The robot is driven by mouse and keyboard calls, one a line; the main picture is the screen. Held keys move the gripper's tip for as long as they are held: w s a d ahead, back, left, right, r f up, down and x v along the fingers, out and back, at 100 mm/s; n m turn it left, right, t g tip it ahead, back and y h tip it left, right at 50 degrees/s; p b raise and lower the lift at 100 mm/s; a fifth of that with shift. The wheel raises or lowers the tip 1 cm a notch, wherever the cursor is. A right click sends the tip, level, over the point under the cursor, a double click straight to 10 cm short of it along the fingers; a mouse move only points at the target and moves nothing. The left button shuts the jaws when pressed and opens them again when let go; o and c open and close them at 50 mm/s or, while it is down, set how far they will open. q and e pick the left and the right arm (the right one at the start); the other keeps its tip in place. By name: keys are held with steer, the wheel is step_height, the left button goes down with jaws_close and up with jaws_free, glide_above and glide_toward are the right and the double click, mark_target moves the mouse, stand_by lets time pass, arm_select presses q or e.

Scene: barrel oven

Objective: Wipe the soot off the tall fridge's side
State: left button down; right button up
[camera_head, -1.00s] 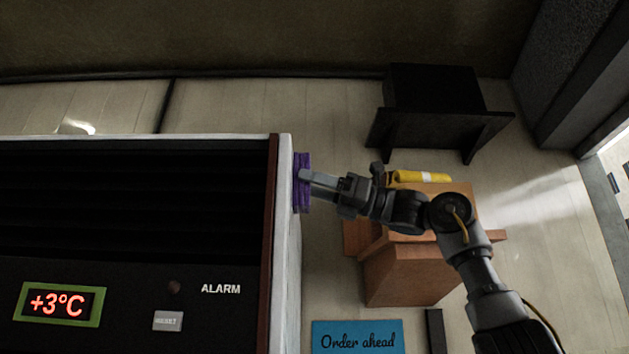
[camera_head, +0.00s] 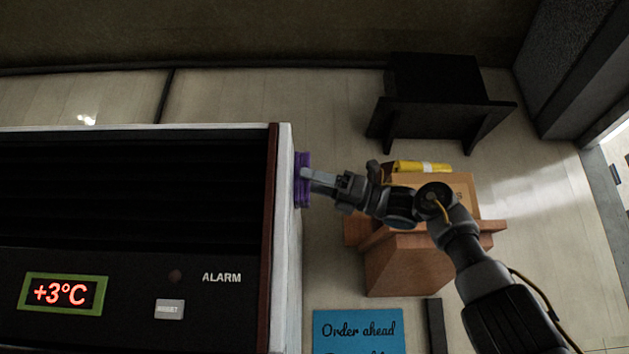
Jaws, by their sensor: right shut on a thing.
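The tall fridge (camera_head: 130,250) fills the left of the head view, with a black louvred front and a display reading +3°C. Its white right side (camera_head: 287,250) shows as a narrow, steeply slanted strip. My right gripper (camera_head: 304,176) is shut on a purple sponge or pad (camera_head: 303,196) and holds it at the upper part of that side. The pad appears to touch the side, but contact cannot be told for certain. I cannot make out any soot at this angle. My left gripper is not in view.
A wooden stand (camera_head: 405,268) with a yellow roll (camera_head: 422,167) on top lies under and behind my right arm. A black bench-like thing (camera_head: 440,100) is farther back. Open floor (camera_head: 545,210) lies to the right.

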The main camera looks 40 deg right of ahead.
steer(key=shift+w+d, duration=0.5)
steer(key=shift+w, duration=0.2)
steer(key=shift+w+d, duration=0.45)
steer(key=shift+w, duration=0.2)
steer(key=shift+s+a+f+b, duration=0.3)
steer(key=shift+s+b, duration=0.1)
steer(key=shift+b, duration=0.3)
steer(key=shift+s+a+r+b, duration=0.1)
steer(key=shift+s+a+b, duration=0.35)
steer(key=shift+s, duration=0.15)
steer(key=shift+s+a+r, duration=0.2)
steer(key=shift+s+a, duration=0.05)
steer(key=shift+s, duration=0.1)
steer(key=s+a+b, duration=0.2)
steer(key=shift+s, duration=0.35)
steer(key=shift+f, duration=0.1)
